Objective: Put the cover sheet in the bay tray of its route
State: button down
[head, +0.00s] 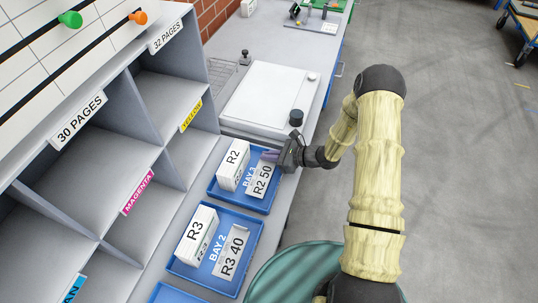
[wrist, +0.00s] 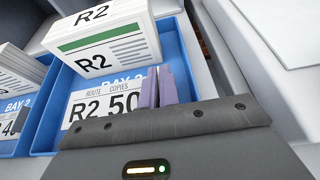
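The cover sheet (head: 262,180), white and marked R2 50, is in the blue BAY 3 tray (head: 238,204), beside a white stack marked R2 (head: 233,166). The sheet also shows in the wrist view (wrist: 88,108), its right part behind the fingers. My gripper (head: 270,155) is at the tray's right side, over the sheet's far end. In the wrist view its purple fingers (wrist: 160,86) are close together at the sheet. I cannot tell whether the sheet's edge is between them.
The blue BAY 2 tray (head: 213,285) holds a stack marked R3 (head: 196,235) and a sheet marked R3 40 (head: 231,252). A grey shelf with labelled compartments (head: 100,170) stands left. A white flat-topped device (head: 268,95) lies behind the trays.

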jog(key=shift+f+b, duration=0.35)
jog(key=shift+f, duration=0.05)
jog(key=shift+f, duration=0.2)
jog(key=c, duration=1.6)
grip_release()
jog(key=shift+c, duration=0.2)
jog(key=shift+r, duration=0.1)
jog(key=shift+r+p, duration=0.4)
jog(key=shift+r, duration=0.05)
jog(key=shift+d+r, duration=0.2)
jog(key=shift+r, duration=0.05)
jog(key=b+v, duration=0.2)
jog(key=v, duration=0.9)
jog(key=shift+s+d+b, duration=0.2)
jog(key=shift+d+b, duration=0.1)
jog(key=shift+b, duration=0.05)
